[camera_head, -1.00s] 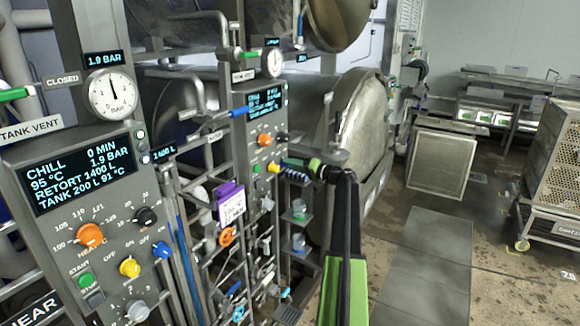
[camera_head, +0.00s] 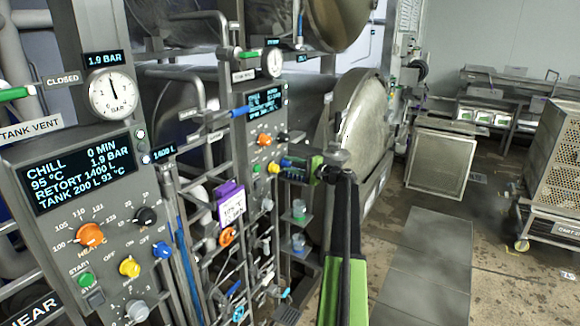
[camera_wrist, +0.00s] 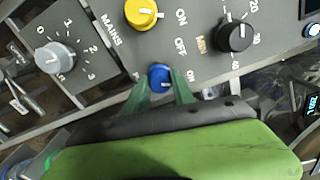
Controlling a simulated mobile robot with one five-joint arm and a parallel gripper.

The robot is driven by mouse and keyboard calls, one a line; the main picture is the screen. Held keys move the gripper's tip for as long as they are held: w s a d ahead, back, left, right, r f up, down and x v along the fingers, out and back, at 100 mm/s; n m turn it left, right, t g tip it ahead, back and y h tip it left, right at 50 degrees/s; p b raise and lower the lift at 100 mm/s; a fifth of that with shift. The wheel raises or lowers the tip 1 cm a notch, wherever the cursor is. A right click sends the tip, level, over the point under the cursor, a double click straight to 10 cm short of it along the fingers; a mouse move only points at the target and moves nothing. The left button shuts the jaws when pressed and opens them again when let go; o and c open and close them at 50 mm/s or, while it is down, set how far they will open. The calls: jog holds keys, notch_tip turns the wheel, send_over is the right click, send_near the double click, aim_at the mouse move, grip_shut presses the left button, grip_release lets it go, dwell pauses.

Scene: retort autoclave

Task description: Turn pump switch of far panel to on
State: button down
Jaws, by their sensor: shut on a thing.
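The far panel (camera_head: 258,125) stands beyond the near one, with a screen on top and coloured knobs below. Its blue pump switch (camera_wrist: 160,76) lies between the green fingertips of my gripper (camera_wrist: 163,90) in the wrist view. The gripper is shut on this knob. ON and OFF labels are printed beside it, but its exact pointer direction is too small to tell. In the head view my gripper (camera_head: 288,168) reaches the right side of the far panel, and its body partly hides the lower right controls there.
A yellow mains knob (camera_wrist: 141,13), a black dial (camera_wrist: 235,37) and a grey dial (camera_wrist: 55,57) sit close around the gripper. The near panel (camera_head: 60,225) has similar controls. A purple-topped tag (camera_head: 230,205) hangs between the panels. Floor at right is clear before a cart (camera_head: 555,170).

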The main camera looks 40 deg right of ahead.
jog(key=shift+d+m, duration=0.1)
jog(key=shift+m, duration=0.5)
jog(key=c, duration=1.1)
grip_release()
jog(key=shift+o, duration=0.2)
jog(key=v, duration=1.7)
jog(key=shift+s, duration=0.25)
jog(key=shift+f, duration=0.1)
